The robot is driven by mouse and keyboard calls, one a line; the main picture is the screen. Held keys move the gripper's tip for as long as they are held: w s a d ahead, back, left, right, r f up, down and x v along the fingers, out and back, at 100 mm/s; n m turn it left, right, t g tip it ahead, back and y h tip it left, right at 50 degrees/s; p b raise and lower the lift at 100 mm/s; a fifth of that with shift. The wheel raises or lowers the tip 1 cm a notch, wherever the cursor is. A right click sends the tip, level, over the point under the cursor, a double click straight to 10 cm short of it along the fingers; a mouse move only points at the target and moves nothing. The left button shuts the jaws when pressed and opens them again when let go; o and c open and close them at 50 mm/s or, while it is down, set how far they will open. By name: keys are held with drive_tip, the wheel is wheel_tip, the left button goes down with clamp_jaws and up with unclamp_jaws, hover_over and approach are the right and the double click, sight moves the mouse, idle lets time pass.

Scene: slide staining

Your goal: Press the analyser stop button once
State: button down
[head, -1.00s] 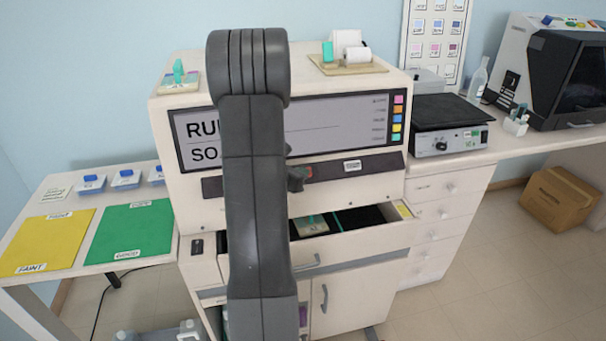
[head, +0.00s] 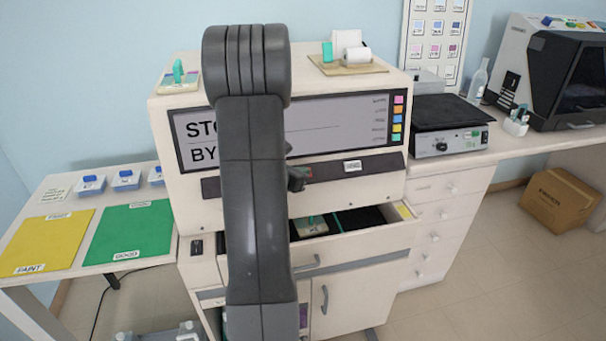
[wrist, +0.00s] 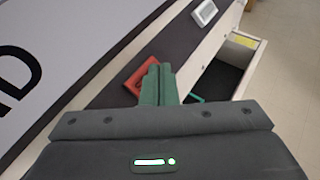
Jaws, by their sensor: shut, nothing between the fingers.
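The red stop button (wrist: 135,80) sits on the dark strip of the analyser (head: 190,212), just left of my fingers in the wrist view. Its right part is hidden behind the fingertips. In the head view only a small red sliver shows beside my gripper (head: 298,180). My gripper is shut and empty, with its green fingertips (wrist: 158,72) over the button's right edge. I cannot tell whether they touch it. The analyser's screen (head: 345,120) shows "STO" and "BY", partly hidden by my arm.
An open drawer (head: 385,228) juts out below the strip. A white label (wrist: 204,13) is on the strip, right of the button. A side table with a yellow mat (head: 45,242) and a green mat (head: 130,236) stands at left. A counter with a black-topped device (head: 448,112) is at right.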

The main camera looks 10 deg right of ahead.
drive_tip(key=shift+s+d+r, duration=0.1)
drive_tip(key=shift+s+r, duration=1.7)
drive_tip(key=shift+w+f, duration=0.1)
drive_tip(key=p, duration=0.5)
drive_tip(key=shift+w, duration=0.3)
drive_tip(key=shift+s+d+r, duration=0.1)
drive_tip(key=shift+s+r, duration=0.65)
drive_tip(key=shift+s, duration=0.15)
drive_tip(key=shift+s+r, duration=0.7)
drive_tip(key=shift+s, duration=0.2)
